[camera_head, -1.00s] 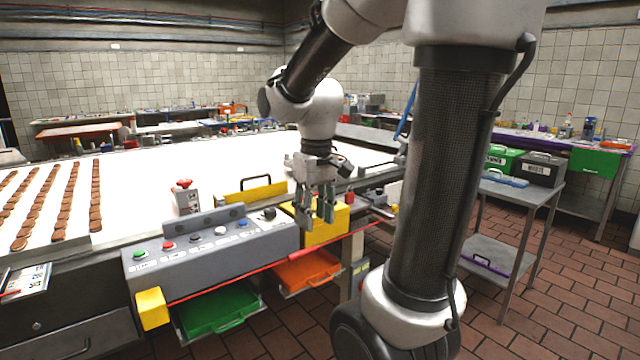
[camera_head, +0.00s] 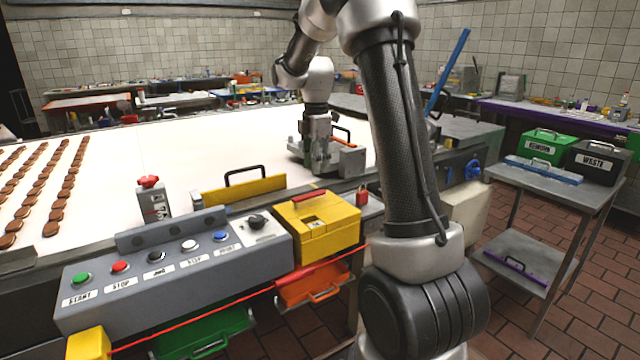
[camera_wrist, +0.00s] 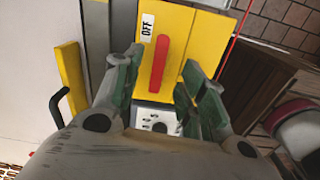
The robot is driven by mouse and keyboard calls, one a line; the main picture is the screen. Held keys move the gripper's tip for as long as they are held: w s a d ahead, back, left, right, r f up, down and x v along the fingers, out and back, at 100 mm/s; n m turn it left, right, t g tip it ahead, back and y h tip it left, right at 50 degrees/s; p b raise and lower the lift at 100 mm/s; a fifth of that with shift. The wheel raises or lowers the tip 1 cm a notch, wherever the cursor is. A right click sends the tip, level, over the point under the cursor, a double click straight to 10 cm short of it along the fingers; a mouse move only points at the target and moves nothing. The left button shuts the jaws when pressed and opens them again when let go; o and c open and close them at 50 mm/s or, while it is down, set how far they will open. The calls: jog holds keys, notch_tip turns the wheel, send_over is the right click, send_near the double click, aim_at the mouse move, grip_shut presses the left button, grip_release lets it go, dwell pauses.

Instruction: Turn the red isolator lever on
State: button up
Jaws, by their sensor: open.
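The red isolator lever (camera_wrist: 160,65) lies along the top of a yellow box (camera_wrist: 180,28), beside a white OFF label (camera_wrist: 147,26) in the wrist view. In the head view the lever (camera_head: 309,196) shows as a short red bar on the yellow box (camera_head: 335,238), right of the grey button panel. My gripper (camera_head: 320,165) points down beyond the box, toward the white belt. In the wrist view my open fingers (camera_wrist: 161,66) appear on either side of the lever, with gaps at both sides. I see no contact with it.
The grey control panel (camera_head: 165,262) carries several buttons and a black knob. A yellow plate with a black handle (camera_head: 240,190) and a red-topped button post (camera_head: 151,200) stand behind it. An orange bin (camera_head: 312,287) hangs below. A cart with boxes (camera_head: 548,190) stands right.

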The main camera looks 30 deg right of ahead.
aim_at(317, 192)
jog(key=shift+f+n, duration=0.1)
jog(key=shift+n, duration=0.4)
jog(key=shift+f, duration=0.4)
notch_tip(317, 192, down, 7)
jog(key=shift+s+r, duration=0.1)
grip_shut()
